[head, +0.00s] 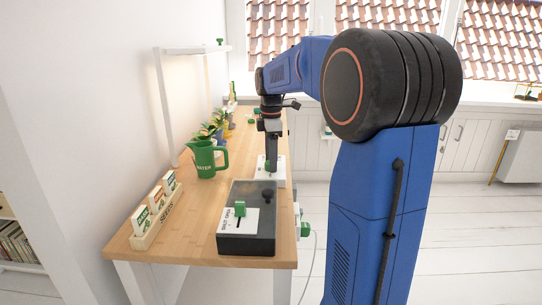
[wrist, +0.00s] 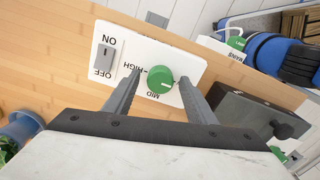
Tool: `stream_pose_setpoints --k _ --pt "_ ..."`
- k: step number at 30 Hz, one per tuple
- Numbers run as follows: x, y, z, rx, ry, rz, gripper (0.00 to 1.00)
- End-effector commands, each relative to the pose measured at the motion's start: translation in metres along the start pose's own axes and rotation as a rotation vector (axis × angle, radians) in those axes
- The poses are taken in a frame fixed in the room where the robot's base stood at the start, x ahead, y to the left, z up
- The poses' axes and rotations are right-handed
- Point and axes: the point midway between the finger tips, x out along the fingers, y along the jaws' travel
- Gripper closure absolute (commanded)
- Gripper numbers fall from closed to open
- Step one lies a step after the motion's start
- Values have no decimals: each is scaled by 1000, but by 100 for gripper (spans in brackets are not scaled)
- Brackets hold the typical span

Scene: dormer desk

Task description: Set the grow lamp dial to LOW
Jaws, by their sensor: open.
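The green round dial (wrist: 160,79) sits on a white panel (wrist: 140,48) marked HIGH and MID in the wrist view. I cannot read a LOW mark, and the dial's pointer is too small to tell. An ON/OFF rocker switch (wrist: 105,58) is on the same panel. My gripper (wrist: 160,77) is open, with one finger on each side of the dial and visible gaps between. In the head view my gripper (head: 269,158) points down over the white panel (head: 279,174), partly hiding it. The white grow lamp (head: 195,50) stands against the wall.
A dark box (head: 264,240) with a green slider and a black knob stands nearer on the desk (head: 190,228). A green watering can (head: 206,158), potted plants and a seed packet holder (head: 158,218) line the left side. The desk's right edge is close to the panel.

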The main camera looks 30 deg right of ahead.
Motion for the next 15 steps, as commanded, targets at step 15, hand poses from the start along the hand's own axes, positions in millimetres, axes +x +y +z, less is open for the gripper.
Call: stream_pose_setpoints --k 15 --pt "-73 1 0 0 0 3 49"
